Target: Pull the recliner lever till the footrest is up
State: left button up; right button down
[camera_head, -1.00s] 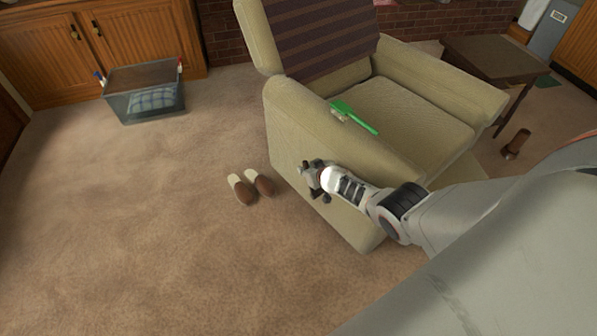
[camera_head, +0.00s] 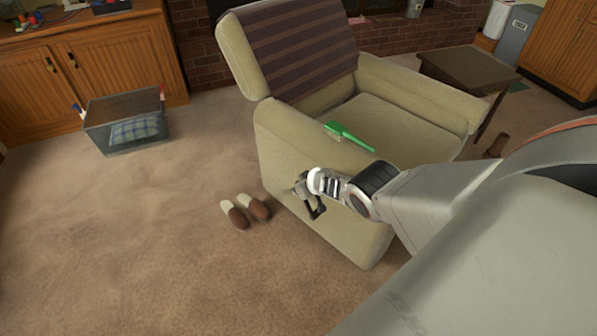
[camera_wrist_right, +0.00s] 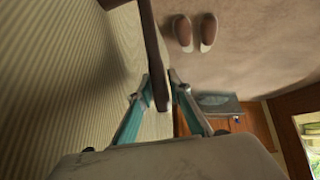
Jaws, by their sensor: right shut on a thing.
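The beige recliner (camera_head: 325,215) stands in the middle of the head view, a striped throw (camera_head: 300,50) over its back. Its brown lever (camera_wrist_right: 153,45) runs along the ribbed side panel in the right wrist view. My right gripper (camera_head: 309,196) is at the outer side of the chair's near armrest. In the wrist view, the teal-linked fingers of my right gripper (camera_wrist_right: 161,88) are shut on the lever. The footrest cannot be made out; my right arm covers the chair's lower front. My left gripper is not in view.
A green brush (camera_head: 348,135) lies on the near armrest. Brown slippers (camera_head: 246,211) sit on the carpet beside the chair. A clear bin (camera_head: 125,140) stands by the wooden cabinet. A dark side table (camera_head: 468,75) is beyond the chair.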

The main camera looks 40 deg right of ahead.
jog(key=shift+w+a, duration=0.15)
jog(key=shift+w, duration=0.2)
jog(key=c, duration=2.3)
grip_release()
jog(key=shift+r, duration=0.1)
jog(key=o, duration=0.5)
jog(key=shift+w+f, duration=0.15)
jog(key=shift+f, duration=0.15)
jog(key=shift+c, duration=0.2)
jog(key=shift+s, duration=0.25)
